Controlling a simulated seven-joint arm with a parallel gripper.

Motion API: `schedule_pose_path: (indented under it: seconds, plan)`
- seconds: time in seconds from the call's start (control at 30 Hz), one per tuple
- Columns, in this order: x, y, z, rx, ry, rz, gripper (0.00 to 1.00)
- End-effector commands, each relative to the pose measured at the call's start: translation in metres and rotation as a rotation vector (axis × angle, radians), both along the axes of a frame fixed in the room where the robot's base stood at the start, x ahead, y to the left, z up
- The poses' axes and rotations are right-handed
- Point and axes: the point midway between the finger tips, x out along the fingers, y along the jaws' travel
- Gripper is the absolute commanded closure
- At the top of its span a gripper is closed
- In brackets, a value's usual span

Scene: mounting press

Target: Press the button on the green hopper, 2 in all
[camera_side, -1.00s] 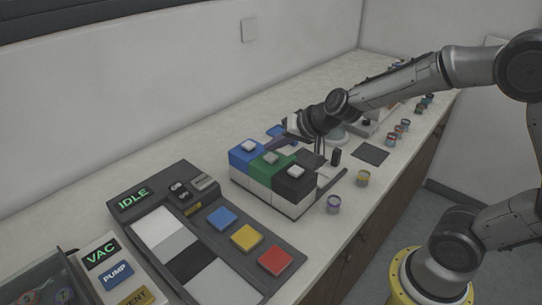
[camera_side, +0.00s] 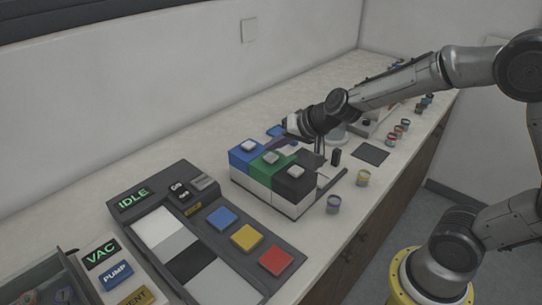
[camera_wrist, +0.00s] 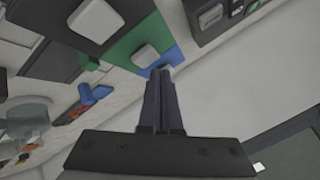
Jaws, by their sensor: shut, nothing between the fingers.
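The green hopper (camera_side: 285,160) stands between the blue hopper (camera_side: 239,157) and the black hopper (camera_side: 294,187), with a pale square button (camera_side: 270,157) on top. In the wrist view the green hopper (camera_wrist: 118,50) and its button (camera_wrist: 138,37) are in plain sight, up and left of my fingertips. My gripper (camera_side: 272,147) is shut and empty, behind the hopper row in the side view.
A control panel (camera_side: 205,185) reading IDLE, with blue, yellow and red buttons, lies left of the hoppers. A vacuum box (camera_side: 115,265) is at the lower left. Small jars (camera_side: 333,204) stand right of the hoppers.

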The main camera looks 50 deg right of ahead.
Motion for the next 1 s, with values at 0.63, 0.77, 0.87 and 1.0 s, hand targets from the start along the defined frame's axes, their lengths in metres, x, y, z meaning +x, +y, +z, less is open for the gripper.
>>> schedule_pose_path:
  seconds: [0.63,0.77,0.87,1.0]
  plan:
    - [0.000,0.000,-0.008,0.000,-0.001,-0.001,1.00]
    - [0.000,0.000,-0.008,0.000,0.000,0.000,1.00]
    - [0.000,0.000,-0.009,0.000,0.000,0.000,1.00]
    - [0.000,0.000,-0.010,0.000,0.000,0.000,1.00]
